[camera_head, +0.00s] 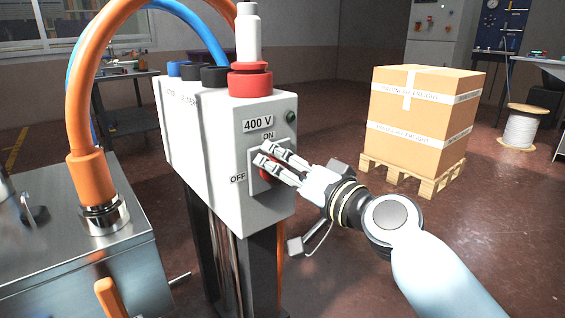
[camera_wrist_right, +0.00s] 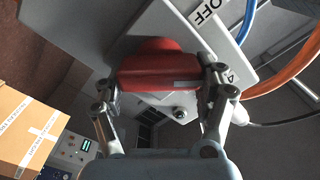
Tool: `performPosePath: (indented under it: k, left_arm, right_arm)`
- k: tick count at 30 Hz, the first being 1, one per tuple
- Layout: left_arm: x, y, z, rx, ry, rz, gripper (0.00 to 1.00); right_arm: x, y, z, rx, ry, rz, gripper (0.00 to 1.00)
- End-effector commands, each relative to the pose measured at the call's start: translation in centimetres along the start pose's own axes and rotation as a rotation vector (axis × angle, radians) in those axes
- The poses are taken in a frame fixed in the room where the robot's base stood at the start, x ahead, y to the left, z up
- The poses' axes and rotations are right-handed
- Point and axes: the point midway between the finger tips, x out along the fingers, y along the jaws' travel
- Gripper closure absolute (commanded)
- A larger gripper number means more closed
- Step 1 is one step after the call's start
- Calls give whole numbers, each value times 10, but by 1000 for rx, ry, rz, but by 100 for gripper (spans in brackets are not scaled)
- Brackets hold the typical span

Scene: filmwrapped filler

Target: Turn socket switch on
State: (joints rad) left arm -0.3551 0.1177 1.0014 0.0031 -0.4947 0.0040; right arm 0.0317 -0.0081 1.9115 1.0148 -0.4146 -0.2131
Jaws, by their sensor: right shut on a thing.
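The socket box (camera_head: 218,140) is a light grey cabinet on dark posts, labelled 400 V, ON and OFF on its front. Its red switch (camera_head: 265,175) sits on the front face between the labels, mostly hidden by my fingers in the head view. In the right wrist view the red switch handle (camera_wrist_right: 158,72) lies between my fingers. My right gripper (camera_head: 268,155) is at the switch and shut on its handle; it also shows in the right wrist view (camera_wrist_right: 160,85). The handle's exact angle is hard to tell. My left gripper is not in view.
A steel machine (camera_head: 75,235) is at the left. A wrapped carton (camera_head: 425,115) on a pallet (camera_head: 410,177) stands at the back right. Open floor lies between.

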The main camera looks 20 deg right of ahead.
Motion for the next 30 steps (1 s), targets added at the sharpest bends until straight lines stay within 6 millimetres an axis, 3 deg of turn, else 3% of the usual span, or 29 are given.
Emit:
performPosePath:
  k: [10, 21, 30]
  left_arm:
    - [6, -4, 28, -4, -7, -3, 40]
    - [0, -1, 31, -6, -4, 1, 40]
    - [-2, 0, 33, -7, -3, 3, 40]
  right_arm:
    - [0, 3, -1, 325, 1, 1, 61]
    - [0, 6, 2, 631, 0, 1, 61]
    - [0, 8, 3, 771, 1, 1, 61]
